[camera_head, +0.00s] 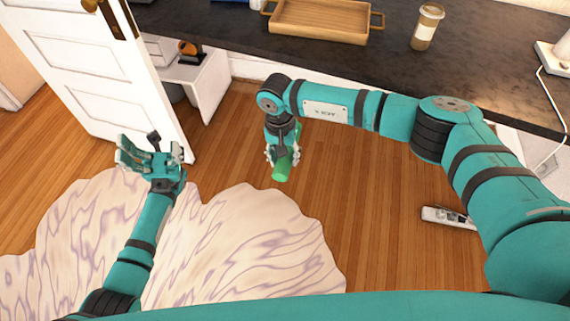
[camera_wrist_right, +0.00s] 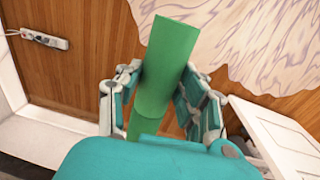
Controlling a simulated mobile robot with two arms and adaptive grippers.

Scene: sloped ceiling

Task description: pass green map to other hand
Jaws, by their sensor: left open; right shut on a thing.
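The green map (camera_head: 282,169) is a rolled green tube. My right gripper (camera_head: 283,153) is shut on it and holds it in the air above the wooden floor. In the right wrist view the map (camera_wrist_right: 163,70) runs lengthwise between the fingers of my right gripper (camera_wrist_right: 160,95), with one end sticking out beyond them. My left gripper (camera_head: 150,155) is open and empty, to the left of the map and clearly apart from it. Part of the map is hidden by the right gripper in the head view.
A dark counter (camera_head: 330,70) runs along the back, with a wooden tray (camera_head: 318,22) and a cup (camera_head: 427,27) on it. A white door (camera_head: 100,75) stands at the left. A pale rug (camera_head: 200,245) and a power strip (camera_head: 448,217) lie on the floor. The space between my grippers is clear.

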